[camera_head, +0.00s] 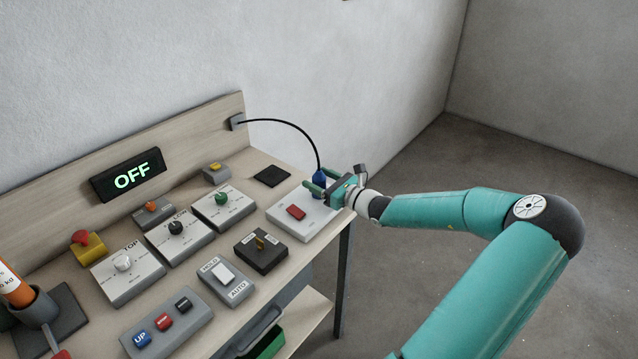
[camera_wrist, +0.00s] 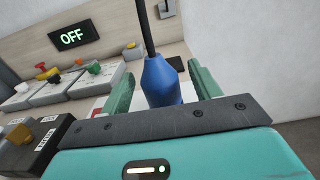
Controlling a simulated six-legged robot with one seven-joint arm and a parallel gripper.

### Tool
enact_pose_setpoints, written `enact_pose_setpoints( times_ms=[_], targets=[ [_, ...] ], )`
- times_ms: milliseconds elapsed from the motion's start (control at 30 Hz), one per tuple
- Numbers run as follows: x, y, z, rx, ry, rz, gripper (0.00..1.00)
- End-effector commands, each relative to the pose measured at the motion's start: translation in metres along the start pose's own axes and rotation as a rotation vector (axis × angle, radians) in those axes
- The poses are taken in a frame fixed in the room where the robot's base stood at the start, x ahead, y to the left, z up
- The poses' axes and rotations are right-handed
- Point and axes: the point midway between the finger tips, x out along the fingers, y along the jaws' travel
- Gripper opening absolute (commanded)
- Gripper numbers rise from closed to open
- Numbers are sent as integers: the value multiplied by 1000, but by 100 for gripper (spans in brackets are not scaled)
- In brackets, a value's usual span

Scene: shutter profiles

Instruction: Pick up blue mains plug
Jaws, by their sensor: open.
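The blue mains plug (camera_head: 319,177) stands upright near the right end of the bench, with a black cable rising from its top. In the wrist view the plug (camera_wrist: 161,82) sits between the two green fingers, with a visible gap to the right finger. My gripper (camera_head: 318,187) reaches in from the right at plug height. It is open, with its fingers on either side of the plug, and it also shows in the wrist view (camera_wrist: 160,88). The plug's lower end is hidden by my gripper.
The black cable (camera_head: 285,125) arcs to a grey wall box (camera_head: 237,121) on the backboard. A white box with a red switch (camera_head: 296,212) lies just left of my gripper. A dark square pad (camera_head: 272,176) is behind it. Several control boxes fill the bench leftward. An OFF display (camera_head: 128,175) hangs behind.

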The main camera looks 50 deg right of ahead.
Motion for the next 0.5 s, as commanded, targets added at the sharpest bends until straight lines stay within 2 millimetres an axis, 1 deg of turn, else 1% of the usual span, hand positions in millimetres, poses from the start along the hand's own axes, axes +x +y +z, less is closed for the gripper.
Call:
enact_pose_setpoints(
  times_ms=[33,133,233,400,467,500],
  targets=[
    [9,0,0,2,-3,2,63],
    [19,0,0,0,0,0,63],
    [22,0,0,-1,0,0,63],
    [22,0,0,-1,0,0,63],
    [22,0,0,-1,0,0,51],
    [22,0,0,-1,0,0,43]
  ],
)
